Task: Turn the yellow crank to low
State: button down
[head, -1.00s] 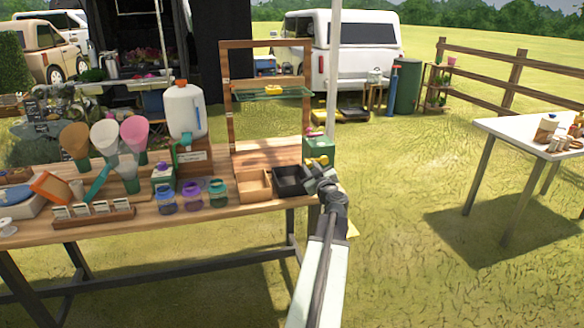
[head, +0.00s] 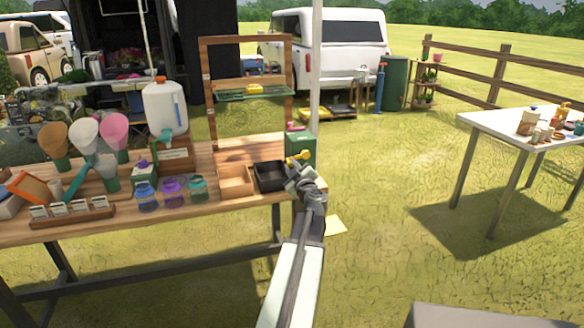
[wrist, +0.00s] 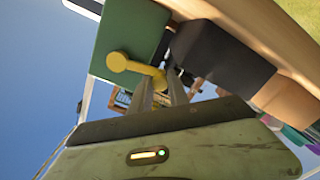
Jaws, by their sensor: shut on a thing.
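The yellow crank (head: 298,157) is on the front of a green box (head: 303,143) at the right end of the wooden table. In the wrist view the crank (wrist: 118,62) has a round hub on the green box (wrist: 125,30), and its arm runs right and down to between my fingers. My gripper (head: 302,175) is at the crank in the head view. In the wrist view my gripper (wrist: 160,92) is shut on the crank's outer end, which the fingers partly hide. I cannot read any low mark.
A black tray (head: 270,188) stands just left of my gripper, with a wooden tray (head: 236,190) beside it. Several small jars and a white tank (head: 165,110) are further left. A white table (head: 480,125) stands far right, with open grass between.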

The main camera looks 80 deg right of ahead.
jog(key=c, duration=1.3)
grip_release()
jog(key=shift+w, duration=0.35)
jog(key=shift+o, duration=0.2)
jog(key=shift+s, duration=0.15)
jog(key=v, duration=0.8)
